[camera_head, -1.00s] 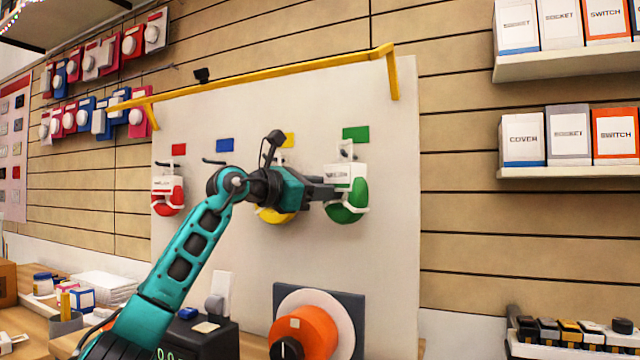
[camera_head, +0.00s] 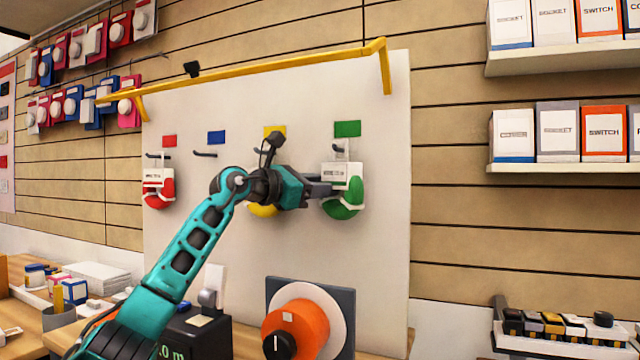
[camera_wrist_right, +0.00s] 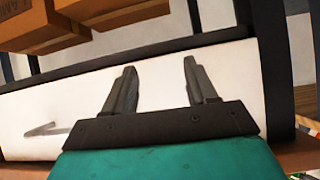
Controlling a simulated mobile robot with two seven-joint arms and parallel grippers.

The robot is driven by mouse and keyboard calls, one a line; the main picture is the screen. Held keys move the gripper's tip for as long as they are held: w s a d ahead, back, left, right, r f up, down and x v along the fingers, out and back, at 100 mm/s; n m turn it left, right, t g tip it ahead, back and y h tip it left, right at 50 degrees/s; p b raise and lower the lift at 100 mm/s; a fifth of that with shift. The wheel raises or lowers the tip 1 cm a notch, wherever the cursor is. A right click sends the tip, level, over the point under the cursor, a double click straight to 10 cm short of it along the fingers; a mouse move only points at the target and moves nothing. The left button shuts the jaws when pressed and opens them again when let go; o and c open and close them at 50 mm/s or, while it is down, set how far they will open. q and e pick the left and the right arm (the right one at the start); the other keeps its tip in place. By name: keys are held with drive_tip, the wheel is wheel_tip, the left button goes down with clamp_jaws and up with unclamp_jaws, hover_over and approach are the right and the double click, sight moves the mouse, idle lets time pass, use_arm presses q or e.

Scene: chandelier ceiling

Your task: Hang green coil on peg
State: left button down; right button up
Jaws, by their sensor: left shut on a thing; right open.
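The green coil (camera_head: 346,203) with its white label card hangs upright in front of the white board, below the green tag (camera_head: 347,129). My left gripper (camera_head: 322,189) reaches in from the left and is shut on the green coil's package at its left side. The peg under the green tag is mostly hidden behind the package's pale top tab (camera_head: 341,150); I cannot tell whether the tab is around the peg. My right gripper (camera_wrist_right: 160,73) is open and empty in the right wrist view.
The board (camera_head: 385,240) also bears a red coil (camera_head: 160,192) and a yellow coil, partly hidden by my left arm (camera_head: 262,210). The peg (camera_head: 204,154) under the blue tag is bare. A yellow rail (camera_head: 250,70) juts above. An orange spool (camera_head: 290,330) sits below.

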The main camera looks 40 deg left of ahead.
use_arm(q)
drive_tip(key=shift+w+a+f, duration=0.1)
drive_tip(key=c, duration=1)
unclamp_jaws()
drive_tip(key=shift+w+f, duration=0.15)
drive_tip(key=o, duration=0.3)
drive_tip(key=shift+a+r, duration=0.1)
drive_tip(key=shift+r, duration=0.1)
drive_tip(key=b+v, duration=0.5)
drive_tip(key=v, duration=0.8)
drive_tip(key=shift+d+f+b, duration=0.15)
drive_tip(key=shift+d+b, duration=0.1)
drive_tip(key=shift+b, duration=0.05)
